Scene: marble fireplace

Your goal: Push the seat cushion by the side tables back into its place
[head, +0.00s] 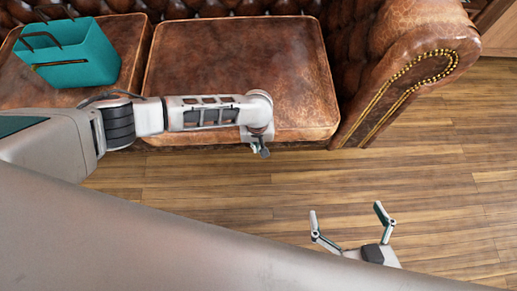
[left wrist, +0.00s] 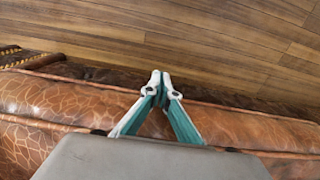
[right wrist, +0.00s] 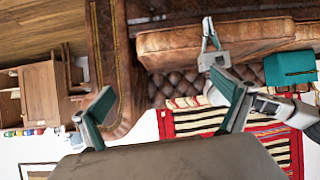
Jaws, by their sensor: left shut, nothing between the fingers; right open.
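The brown leather seat cushion (head: 235,65) lies on the sofa beside the right armrest. Its front edge is near the floor side of the sofa. My left arm crosses over its front part in the head view. My left gripper (head: 262,151) is shut and empty, pointing down at the cushion's front edge. In the left wrist view the closed fingertips (left wrist: 160,78) reach past the leather edge (left wrist: 240,130); I cannot tell whether they touch it. My right gripper (head: 347,220) is open and empty above the floor. The cushion also shows upside down in the right wrist view (right wrist: 165,50).
A teal bag (head: 75,52) stands on the left seat cushion (head: 25,85). The studded armrest (head: 425,60) bounds the right side. Wooden side tables (right wrist: 42,95) show beyond the armrest in the right wrist view. The wooden floor (head: 440,160) in front is clear.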

